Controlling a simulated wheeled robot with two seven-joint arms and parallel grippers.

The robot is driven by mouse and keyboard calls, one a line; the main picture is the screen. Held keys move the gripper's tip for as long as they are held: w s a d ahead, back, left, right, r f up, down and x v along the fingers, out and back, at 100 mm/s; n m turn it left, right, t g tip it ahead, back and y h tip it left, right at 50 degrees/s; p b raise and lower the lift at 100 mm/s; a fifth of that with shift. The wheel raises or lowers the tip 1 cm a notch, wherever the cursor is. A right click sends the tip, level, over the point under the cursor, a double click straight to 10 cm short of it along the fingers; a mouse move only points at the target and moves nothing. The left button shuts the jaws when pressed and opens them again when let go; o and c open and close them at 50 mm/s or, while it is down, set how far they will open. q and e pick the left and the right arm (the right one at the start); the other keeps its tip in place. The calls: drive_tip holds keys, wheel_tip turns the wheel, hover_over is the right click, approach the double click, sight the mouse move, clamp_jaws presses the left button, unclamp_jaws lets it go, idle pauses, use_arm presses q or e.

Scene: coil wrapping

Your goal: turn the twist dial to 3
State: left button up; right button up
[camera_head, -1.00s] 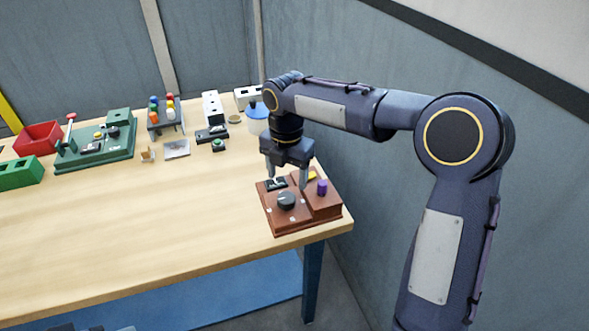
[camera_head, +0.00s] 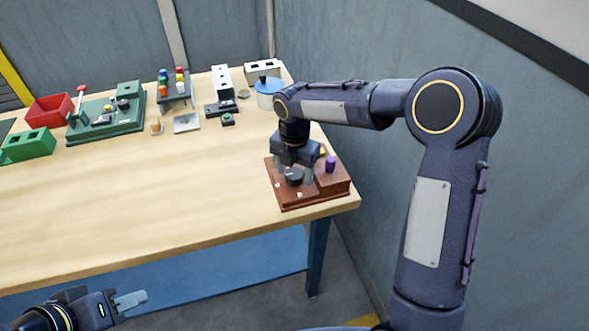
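The dark round twist dial (camera_head: 295,179) sits on the front left part of the brown panel box (camera_head: 315,194) at the table's right corner. My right gripper (camera_head: 294,171) points down over this box. Its fingers are apart, one on each side of the dial; I cannot tell if they touch it. Dial markings are too small to read. My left gripper (camera_head: 131,300) is low at the bottom left, away from the table top.
A purple knob (camera_head: 330,163) stands on the box's right part. A blue-lidded jar (camera_head: 268,90) stands behind the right arm. A green panel (camera_head: 105,118), red bin (camera_head: 49,110) and green block (camera_head: 28,146) are at the left. The table's front middle is clear.

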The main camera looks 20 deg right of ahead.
drive_tip(key=c, duration=0.9)
drive_tip(key=shift+o, duration=0.2)
